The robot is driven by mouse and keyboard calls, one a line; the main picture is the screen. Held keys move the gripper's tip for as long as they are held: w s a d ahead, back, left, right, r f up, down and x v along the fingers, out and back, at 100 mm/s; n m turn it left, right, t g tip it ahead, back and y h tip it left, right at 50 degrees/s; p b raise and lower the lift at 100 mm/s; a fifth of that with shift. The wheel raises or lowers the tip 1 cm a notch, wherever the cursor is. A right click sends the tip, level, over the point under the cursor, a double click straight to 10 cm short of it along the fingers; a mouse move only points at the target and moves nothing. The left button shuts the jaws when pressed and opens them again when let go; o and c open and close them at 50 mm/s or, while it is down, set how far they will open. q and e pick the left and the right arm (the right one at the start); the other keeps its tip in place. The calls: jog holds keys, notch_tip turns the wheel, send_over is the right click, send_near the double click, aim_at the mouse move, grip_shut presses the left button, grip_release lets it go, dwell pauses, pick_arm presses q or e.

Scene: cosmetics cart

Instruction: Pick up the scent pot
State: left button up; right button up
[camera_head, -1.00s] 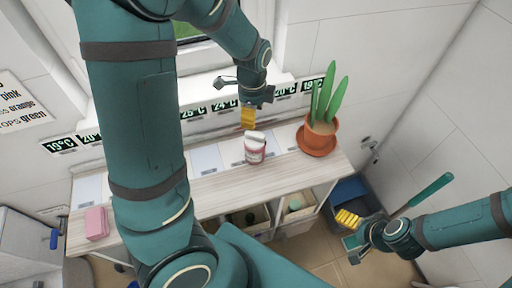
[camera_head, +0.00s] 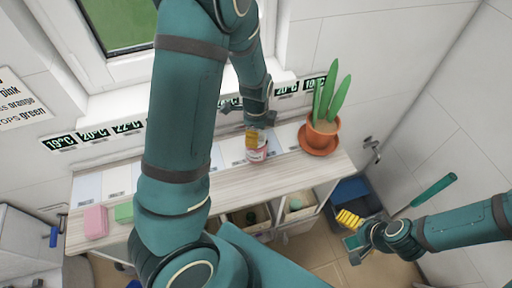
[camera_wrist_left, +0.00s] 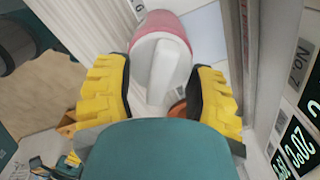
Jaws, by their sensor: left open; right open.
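The scent pot (camera_head: 257,154) is a small white and red-pink pot on the wooden cart top, left of the plant. My left gripper (camera_head: 256,136) is directly over it, with yellow fingers at its upper part. In the left wrist view the pot (camera_wrist_left: 160,62) shows its white top and pink body between the tips of the open left gripper (camera_wrist_left: 165,95). Whether either finger touches it I cannot tell. My right gripper (camera_head: 350,228) is open and empty at the lower right, off the cart.
A potted succulent (camera_head: 321,134) stands close by on the right of the cart top (camera_head: 190,182). A pink block (camera_head: 95,221) and a green block (camera_head: 124,213) lie at the left end. Temperature labels (camera_head: 95,135) line the wall behind. A dark bin (camera_head: 350,190) stands right of the cart.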

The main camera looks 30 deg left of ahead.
pick_arm(q)
jog(key=shift+o, duration=0.2)
grip_shut()
jog(key=shift+r, duration=0.1)
